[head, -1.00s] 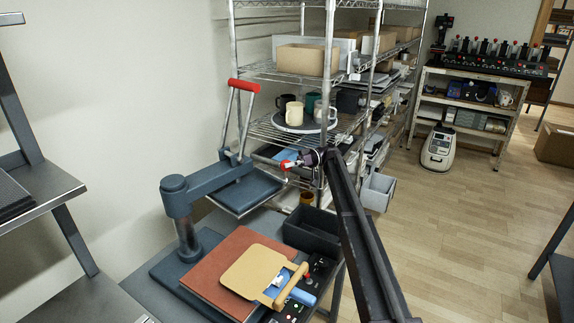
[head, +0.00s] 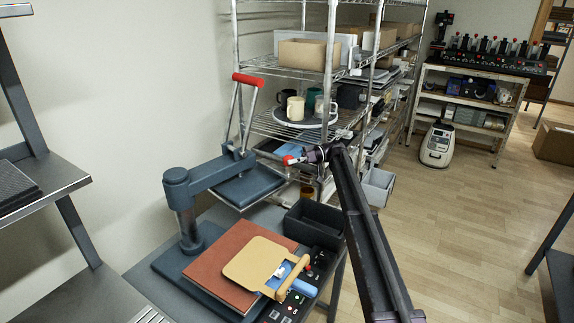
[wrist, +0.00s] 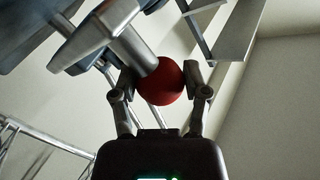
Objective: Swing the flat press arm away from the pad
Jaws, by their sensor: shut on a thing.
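The blue-grey flat press has a post (head: 187,225) at the back left of its base, and its flat arm (head: 215,173) reaches right from the post. A flat plate (head: 250,190) hangs at the arm's end, off to the upper right of the reddish-brown pad (head: 222,257). A red ball knob (head: 288,160) on a grey stem sticks out to the right of the plate. My gripper (head: 300,158) is at this knob. In the wrist view my gripper (wrist: 160,80) has its fingers on both sides of the red knob (wrist: 160,88), shut on it.
A tan board (head: 254,258) with a wooden handle lies on the pad, next to a control panel (head: 284,308). A dark bin (head: 314,223) stands behind the panel. A wire rack (head: 331,70) with mugs stands close behind the press arm. Open floor lies to the right.

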